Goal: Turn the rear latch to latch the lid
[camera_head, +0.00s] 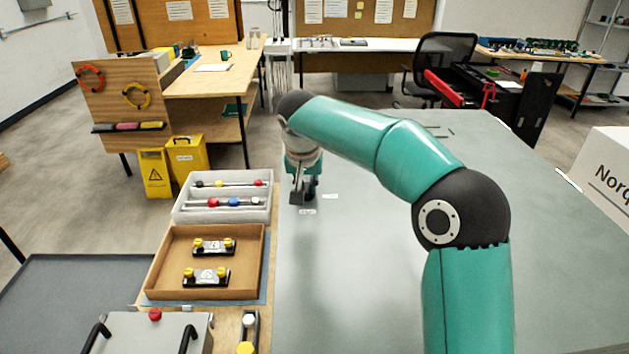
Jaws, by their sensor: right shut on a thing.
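My right arm comes in from the lower right and bends over the grey-green table. Its gripper (302,196) points down near the table's left edge, beside small white labels. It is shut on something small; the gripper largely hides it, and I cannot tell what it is. A grey panel (138,335) with two black handles and a red knob is cut off at the bottom left; I cannot tell whether it is the lid. I cannot make out the rear latch. My left gripper is not in view.
A cardboard tray (160,262) holds two black parts with yellow knobs. Behind it, a white bin (181,208) holds rods with coloured knobs. A bar (249,330) with white and yellow knobs lies at the front. The table (350,270) is bare left of my arm.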

